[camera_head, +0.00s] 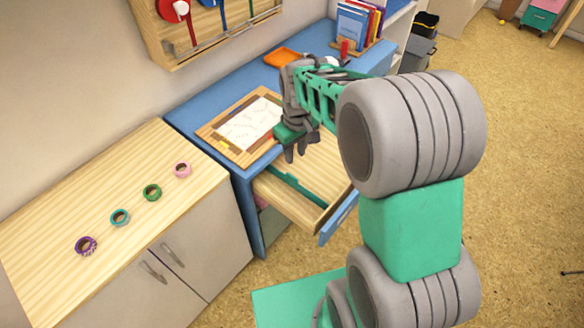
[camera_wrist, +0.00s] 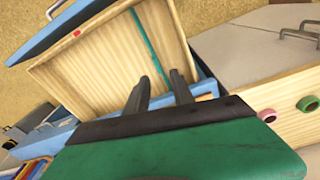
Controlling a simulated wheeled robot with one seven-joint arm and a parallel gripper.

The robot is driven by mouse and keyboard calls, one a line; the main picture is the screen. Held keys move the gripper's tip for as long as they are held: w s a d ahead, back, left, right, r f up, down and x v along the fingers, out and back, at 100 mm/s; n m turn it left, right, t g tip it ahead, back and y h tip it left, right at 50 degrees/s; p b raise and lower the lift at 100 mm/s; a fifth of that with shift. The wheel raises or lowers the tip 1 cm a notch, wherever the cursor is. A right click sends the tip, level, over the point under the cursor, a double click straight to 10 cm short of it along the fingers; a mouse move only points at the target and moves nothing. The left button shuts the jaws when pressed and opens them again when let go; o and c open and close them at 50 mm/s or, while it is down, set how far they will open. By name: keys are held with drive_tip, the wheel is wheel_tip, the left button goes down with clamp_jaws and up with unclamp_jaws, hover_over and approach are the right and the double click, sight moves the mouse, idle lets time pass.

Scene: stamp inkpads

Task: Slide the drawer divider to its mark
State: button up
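The drawer (camera_head: 267,187) of the blue desk is pulled open, and its pale wooden floor also shows in the wrist view (camera_wrist: 100,65). A thin teal divider (camera_head: 300,188) runs along the drawer from back to front; in the wrist view the divider (camera_wrist: 148,45) lies right of the drawer's middle. A small red mark (camera_wrist: 77,33) shows near the drawer's front, left of the divider in the wrist view. My gripper (camera_head: 296,153) is above the back part of the drawer, fingers pointing down. In the wrist view my gripper (camera_wrist: 158,80) has its fingers apart and empty, not around the divider.
A wooden board with a white sheet (camera_head: 248,124) lies on the blue desktop (camera_head: 188,117) beside my gripper. An orange tray (camera_head: 282,57) and books (camera_head: 356,24) stand farther back. Several tape rolls, one green (camera_head: 152,192), lie on the cabinet (camera_head: 60,205) at left.

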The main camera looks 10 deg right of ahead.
sight(292, 176)
drive_tip(key=w+f, duration=0.1)
drive_tip(key=f, duration=0.2)
drive_tip(key=w+f+n, duration=0.1)
drive_tip(key=w+f, duration=0.1)
drive_tip(key=f, duration=0.1)
drive_tip(key=w+f+n+g, duration=0.1)
drive_tip(key=f, duration=0.2)
drive_tip(key=shift+w+d+p, duration=0.1)
drive_tip(key=shift+w+p, duration=0.2)
drive_tip(key=shift+w, duration=0.1)
wheel_tip(292, 176, down, 8)
drive_tip(key=shift+r+p, duration=0.15)
drive_tip(key=shift+p, duration=0.25)
drive_tip(key=shift+c, duration=0.6)
clamp_jaws()
